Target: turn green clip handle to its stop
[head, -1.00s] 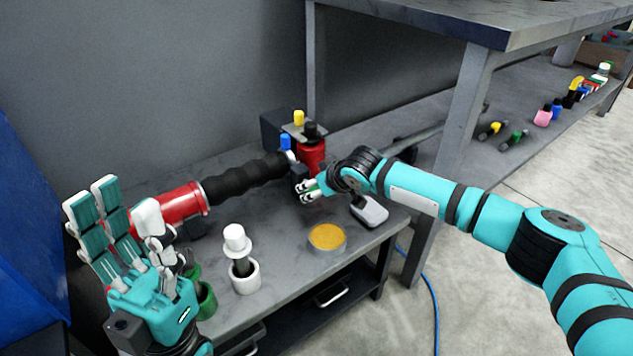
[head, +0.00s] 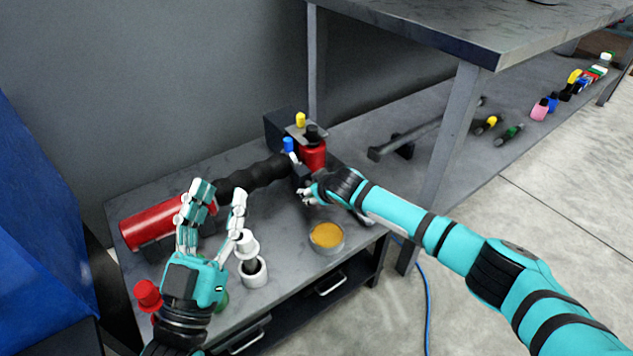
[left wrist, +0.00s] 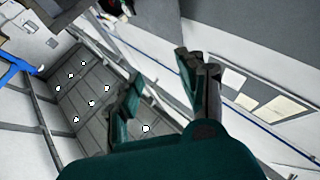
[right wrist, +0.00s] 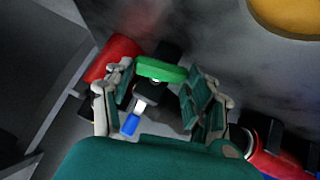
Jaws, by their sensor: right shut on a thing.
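The green clip handle (right wrist: 162,71) shows as a short green bar between the fingers of my right gripper (right wrist: 158,85) in the right wrist view. My right gripper is shut on it. In the head view my right gripper (head: 306,192) is at the front of the dark positioner (head: 281,136) and hides the handle. A blue-tipped lever (right wrist: 130,123) sits close to the handle. My left gripper (head: 219,200) is raised above the bench's left part, fingers apart and empty. The left wrist view shows its spread fingers (left wrist: 160,78) with nothing between them.
A red-capped item (head: 147,294) stands near my left gripper.

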